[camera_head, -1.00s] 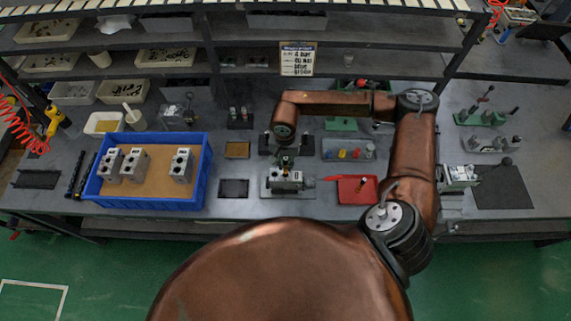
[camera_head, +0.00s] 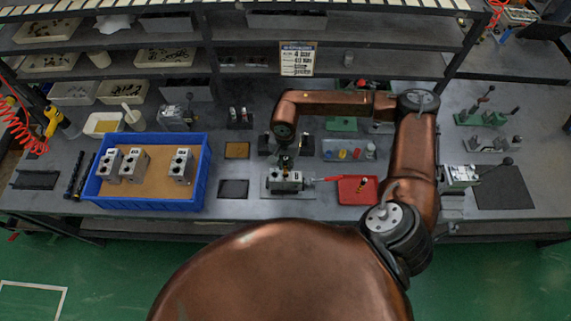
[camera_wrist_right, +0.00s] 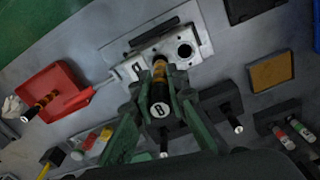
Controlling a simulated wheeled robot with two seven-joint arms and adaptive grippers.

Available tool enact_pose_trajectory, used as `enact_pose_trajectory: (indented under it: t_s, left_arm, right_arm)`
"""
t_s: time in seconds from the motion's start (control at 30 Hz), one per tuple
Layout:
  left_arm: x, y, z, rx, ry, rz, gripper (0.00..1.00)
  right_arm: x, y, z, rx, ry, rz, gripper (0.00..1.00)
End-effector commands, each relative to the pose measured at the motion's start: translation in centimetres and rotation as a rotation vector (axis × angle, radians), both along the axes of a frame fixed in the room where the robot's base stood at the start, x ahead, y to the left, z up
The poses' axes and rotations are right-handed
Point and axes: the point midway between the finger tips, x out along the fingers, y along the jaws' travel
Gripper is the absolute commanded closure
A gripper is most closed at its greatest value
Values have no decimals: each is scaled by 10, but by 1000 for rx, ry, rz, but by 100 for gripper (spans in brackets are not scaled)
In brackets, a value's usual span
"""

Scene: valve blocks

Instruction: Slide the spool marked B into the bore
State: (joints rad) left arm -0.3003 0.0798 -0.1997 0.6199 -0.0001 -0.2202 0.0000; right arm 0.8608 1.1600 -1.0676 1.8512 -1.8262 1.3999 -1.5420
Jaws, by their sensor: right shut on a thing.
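The spool marked B (camera_wrist_right: 159,92) is dark with orange bands, and its lettered end faces the right wrist camera. My right gripper (camera_wrist_right: 160,84) is shut on it. It holds the spool against or just over the grey valve block (camera_wrist_right: 146,62), which also shows in the head view (camera_head: 284,181) below my right gripper (camera_head: 285,161). One open round bore (camera_wrist_right: 185,50) shows beside the spool. The spool's far end meets the block's face; I cannot tell how deep it sits. My left gripper is not in view.
A red tray (camera_head: 346,192) right of the block holds another banded spool (camera_wrist_right: 41,107). A blue bin (camera_head: 203,180) with three valve blocks stands at the left. Dark stands and a rack of coloured pieces (camera_head: 349,150) lie behind the block.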

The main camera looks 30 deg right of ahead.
Motion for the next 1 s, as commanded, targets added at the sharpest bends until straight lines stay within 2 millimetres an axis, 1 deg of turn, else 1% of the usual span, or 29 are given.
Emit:
enact_pose_trajectory:
  t_s: [0.23, 0.5, 0.77, 1.0]
  left_arm:
    - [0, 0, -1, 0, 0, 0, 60]
    - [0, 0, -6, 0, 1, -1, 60]
    - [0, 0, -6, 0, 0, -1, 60]
    - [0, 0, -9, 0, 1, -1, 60]
  right_arm:
    - [0, 0, 0, 1, -1, 0, 100]
    - [0, 0, -1, 1, -1, 0, 100]
    - [0, 0, 0, 1, -1, 0, 100]
    - [0, 0, -3, 1, -1, 0, 100]
